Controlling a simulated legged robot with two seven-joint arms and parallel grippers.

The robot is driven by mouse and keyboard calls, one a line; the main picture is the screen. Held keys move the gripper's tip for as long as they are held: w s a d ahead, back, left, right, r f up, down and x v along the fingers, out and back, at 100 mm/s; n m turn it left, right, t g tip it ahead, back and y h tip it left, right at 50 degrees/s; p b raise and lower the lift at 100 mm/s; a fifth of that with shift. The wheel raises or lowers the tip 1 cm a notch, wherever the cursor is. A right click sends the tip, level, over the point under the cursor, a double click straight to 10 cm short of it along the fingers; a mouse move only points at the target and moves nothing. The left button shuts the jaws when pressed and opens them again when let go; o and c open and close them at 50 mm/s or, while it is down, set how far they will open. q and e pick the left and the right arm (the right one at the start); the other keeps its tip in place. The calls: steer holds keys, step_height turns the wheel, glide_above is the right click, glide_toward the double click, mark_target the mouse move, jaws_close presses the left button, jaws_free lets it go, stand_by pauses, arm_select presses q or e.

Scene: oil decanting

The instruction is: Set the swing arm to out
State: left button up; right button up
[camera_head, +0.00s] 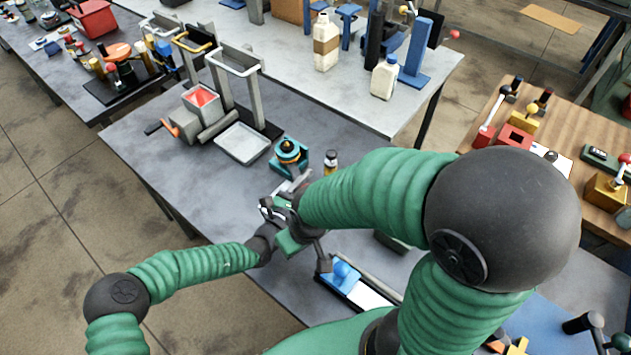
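My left gripper (272,209) is in front of these bars, over the table. Its fingers are small and overlap my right arm's end, so its opening is unclear. My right arm crosses from the right and ends close to the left gripper; its fingers cannot be made out.
A grey tray (243,144) and a stand with a pale handle (236,62) are behind left. A small dark-capped bottle (331,161) stands right of the teal fixture. White jugs (326,42) stand on the back table.

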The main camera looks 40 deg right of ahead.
arm_select(q)
steer(key=p+v, duration=0.1)
steer(key=v, duration=0.1)
steer(key=p+v, duration=0.1)
steer(key=p, duration=0.1)
steer(key=r+p+v, duration=0.1)
steer(key=p+v, duration=0.1)
steer(key=shift+a, duration=0.35)
steer(key=p+v, duration=0.1)
steer(key=v, duration=0.2)
steer(key=p+v, duration=0.2)
steer(key=v, duration=0.2)
steer(key=f+p+v, duration=0.1)
steer(key=p+v, duration=0.1)
steer(key=v, duration=0.1)
steer(key=shift+s+a+r, duration=0.1)
steer(key=shift+a, duration=0.1)
steer(key=shift+s+a, duration=0.15)
steer(key=shift+a, duration=0.25)
steer(key=shift+d, duration=0.15)
